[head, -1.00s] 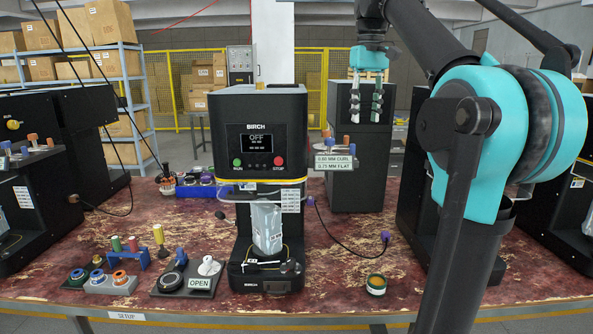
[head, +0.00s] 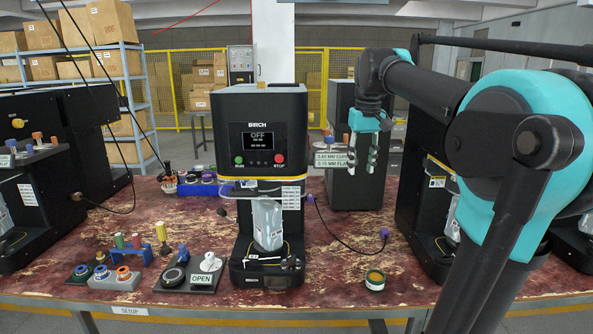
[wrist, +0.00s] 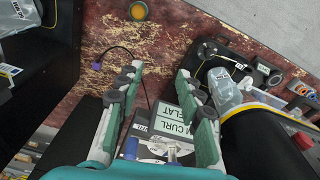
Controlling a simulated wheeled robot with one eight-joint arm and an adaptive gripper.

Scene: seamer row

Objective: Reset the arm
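My gripper (head: 367,153) hangs in the air at the right of the BIRCH machine, in front of a black cabinet (head: 342,186) in the head view. Its fingers point down and stand apart, with nothing between the tips. In the wrist view my gripper (wrist: 157,88) is also open, with the sign reading "CURL" and "FLAT" (wrist: 176,125) seen past the fingers. The BIRCH machine (head: 262,122) shows OFF on its screen and holds a silvery pouch (head: 267,224) upright on its base.
A small round tin with an orange-brown top (head: 375,280) stands at the front right of the table (head: 330,265). A purple-ended cable (head: 345,235) lies near it. Coloured tools and an OPEN sign (head: 202,279) are at front left. More black machines (head: 425,215) stand at the right.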

